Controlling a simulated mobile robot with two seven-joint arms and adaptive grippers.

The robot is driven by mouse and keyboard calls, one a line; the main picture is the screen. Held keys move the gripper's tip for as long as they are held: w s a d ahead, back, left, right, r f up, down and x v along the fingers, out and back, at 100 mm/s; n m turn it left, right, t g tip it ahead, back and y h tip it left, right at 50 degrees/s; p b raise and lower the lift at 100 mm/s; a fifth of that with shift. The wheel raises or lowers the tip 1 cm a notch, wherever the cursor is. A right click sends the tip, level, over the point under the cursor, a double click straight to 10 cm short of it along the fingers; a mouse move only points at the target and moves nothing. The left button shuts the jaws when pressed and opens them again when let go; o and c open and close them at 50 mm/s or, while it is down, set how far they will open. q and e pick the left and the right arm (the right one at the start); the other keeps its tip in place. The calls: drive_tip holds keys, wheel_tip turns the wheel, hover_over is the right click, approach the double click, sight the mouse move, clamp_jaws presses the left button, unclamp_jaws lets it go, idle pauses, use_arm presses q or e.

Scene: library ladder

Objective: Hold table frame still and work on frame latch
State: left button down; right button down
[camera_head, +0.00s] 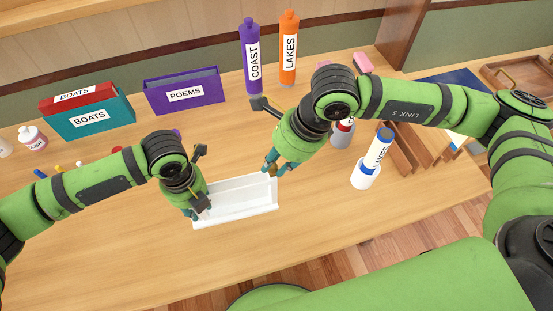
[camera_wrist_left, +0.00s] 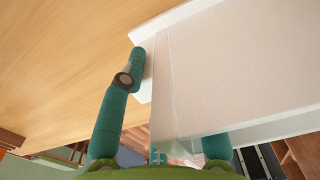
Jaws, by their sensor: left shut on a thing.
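The white table frame (camera_head: 235,207) lies tilted on the wooden table, front and centre. My left gripper (camera_head: 198,212) is shut on its left end. In the left wrist view, the frame (camera_wrist_left: 245,70) passes between my left gripper's teal fingers (camera_wrist_left: 178,100); one finger is partly hidden behind it. My right gripper (camera_head: 271,172) points down at the frame's far right corner, with its fingertips close to the edge. I cannot tell whether they touch it or how far apart they are. I cannot make out the frame latch, which may be hidden by the right fingers.
Behind stand a BOATS box (camera_head: 92,119), a purple POEMS box (camera_head: 185,92), a purple COAST tube (camera_head: 251,62) and an orange LAKES tube (camera_head: 289,50). The table in front is clear.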

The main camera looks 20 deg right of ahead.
use_arm(q)
drive_tip(key=shift+f, duration=0.1)
use_arm(e)
drive_tip(key=shift+n, duration=0.4)
drive_tip(key=n+g, duration=0.1)
drive_tip(key=n, duration=0.2)
drive_tip(key=shift+w+n+g, duration=0.15)
drive_tip(key=shift+n+g, duration=0.15)
drive_tip(key=shift+g, duration=0.1)
drive_tip(key=n+g, duration=0.1)
drive_tip(key=n, duration=0.2)
drive_tip(key=shift+w+a+n, duration=0.1)
drive_tip(key=shift+n, duration=0.3)
drive_tip(key=n+g+h, duration=0.1)
drive_tip(key=n+g, duration=0.1)
drive_tip(key=n, duration=0.2)
drive_tip(key=shift+w+a, duration=0.1)
drive_tip(key=shift+n+g+h, duration=0.3)
drive_tip(key=shift+n+h, duration=0.2)
drive_tip(key=shift+n, duration=1.2)
drive_tip(key=shift+w, duration=0.1)
drive_tip(key=c, duration=1.1)
unclamp_jaws()
drive_tip(key=shift+o, duration=0.2)
